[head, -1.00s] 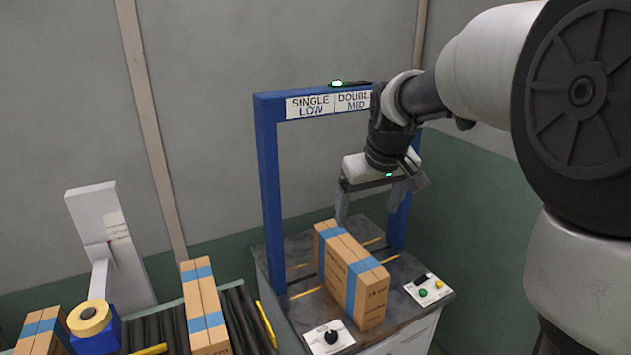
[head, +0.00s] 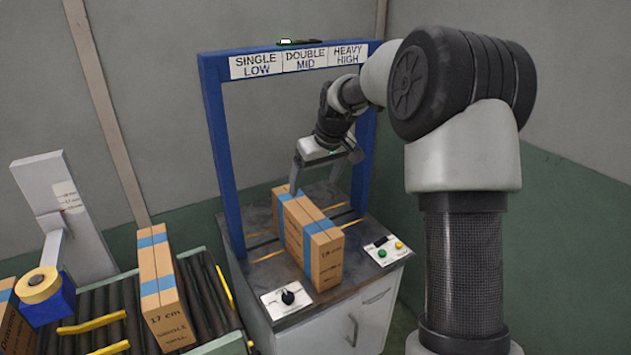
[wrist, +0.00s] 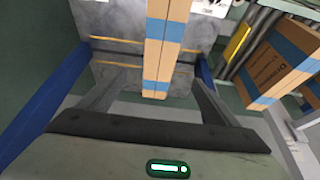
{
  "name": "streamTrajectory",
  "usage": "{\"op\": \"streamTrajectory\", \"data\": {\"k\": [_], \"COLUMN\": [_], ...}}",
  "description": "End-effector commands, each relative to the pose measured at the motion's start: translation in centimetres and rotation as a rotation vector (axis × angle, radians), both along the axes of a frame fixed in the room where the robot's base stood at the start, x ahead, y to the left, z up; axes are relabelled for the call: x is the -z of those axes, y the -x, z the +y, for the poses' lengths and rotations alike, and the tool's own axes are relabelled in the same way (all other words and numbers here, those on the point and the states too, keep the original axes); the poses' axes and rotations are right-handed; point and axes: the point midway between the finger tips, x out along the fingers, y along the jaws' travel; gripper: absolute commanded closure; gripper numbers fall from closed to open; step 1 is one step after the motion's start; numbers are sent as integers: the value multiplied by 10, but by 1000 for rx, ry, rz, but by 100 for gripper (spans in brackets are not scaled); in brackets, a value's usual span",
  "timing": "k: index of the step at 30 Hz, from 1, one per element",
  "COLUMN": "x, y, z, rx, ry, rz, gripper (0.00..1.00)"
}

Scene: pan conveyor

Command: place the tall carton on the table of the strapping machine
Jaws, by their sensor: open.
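A tall brown carton with blue bands (head: 325,262) stands upright on the strapping machine's grey table (head: 262,238), under the blue frame. It also shows in the wrist view (wrist: 165,52), with its narrow top reaching between the fingers in the picture. My gripper (head: 320,180) is open and empty, above the far end of the carton. Its two fingers (wrist: 158,92) are spread wide on either side of the carton's end in the wrist view. I cannot tell the exact height gap between fingertips and carton.
The blue frame (head: 218,150) carries labels for single, double and heavy. A dial panel (head: 287,298) and a button panel (head: 388,250) sit on the table's near corners. Another banded carton (head: 162,290) stands on the roller conveyor (head: 205,305) at left, beside a tape roll (head: 38,285).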

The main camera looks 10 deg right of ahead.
Motion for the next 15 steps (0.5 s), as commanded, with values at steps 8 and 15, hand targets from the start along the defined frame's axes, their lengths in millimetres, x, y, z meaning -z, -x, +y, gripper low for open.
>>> {"op": "streamTrajectory", "data": {"k": [8, 15], "x": [18, 62], "y": [-7, -23], "z": [2, 8], "rx": [0, 1], "ry": [0, 0], "rz": [2, 3], "gripper": [16, 16]}}
